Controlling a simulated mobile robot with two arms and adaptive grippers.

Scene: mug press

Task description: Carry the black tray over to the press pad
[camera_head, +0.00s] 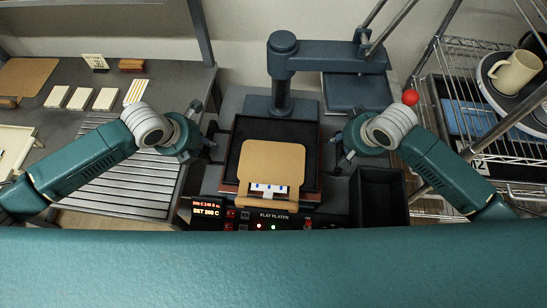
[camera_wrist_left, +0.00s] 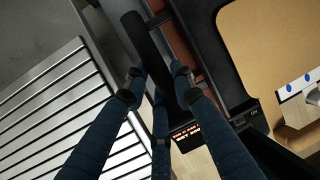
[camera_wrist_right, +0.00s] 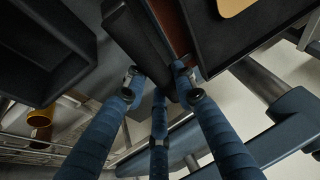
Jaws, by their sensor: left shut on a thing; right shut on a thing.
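The black tray (camera_head: 309,165) is at the press in the middle of the head view, carrying a tan board (camera_head: 270,155) and a white card with blue marks (camera_head: 269,183). My left gripper (camera_head: 208,146) is shut on the tray's left handle; the left wrist view shows its fingers around the black bar (camera_wrist_left: 148,45). My right gripper (camera_head: 338,148) is shut on the right handle, also seen in the right wrist view (camera_wrist_right: 157,78). A reddish-brown edge (camera_head: 228,188) shows around the tray. The press pad is mostly hidden; I cannot tell whether the tray touches it.
The press column and arm (camera_head: 325,58) stand behind the tray, with the dark upper plate (camera_head: 357,92) swung right. The control panel (camera_head: 265,220) is in front. A black bin (camera_head: 379,195) is right. A slatted surface (camera_head: 125,175) lies left; a wire rack holds a cream mug (camera_head: 514,72).

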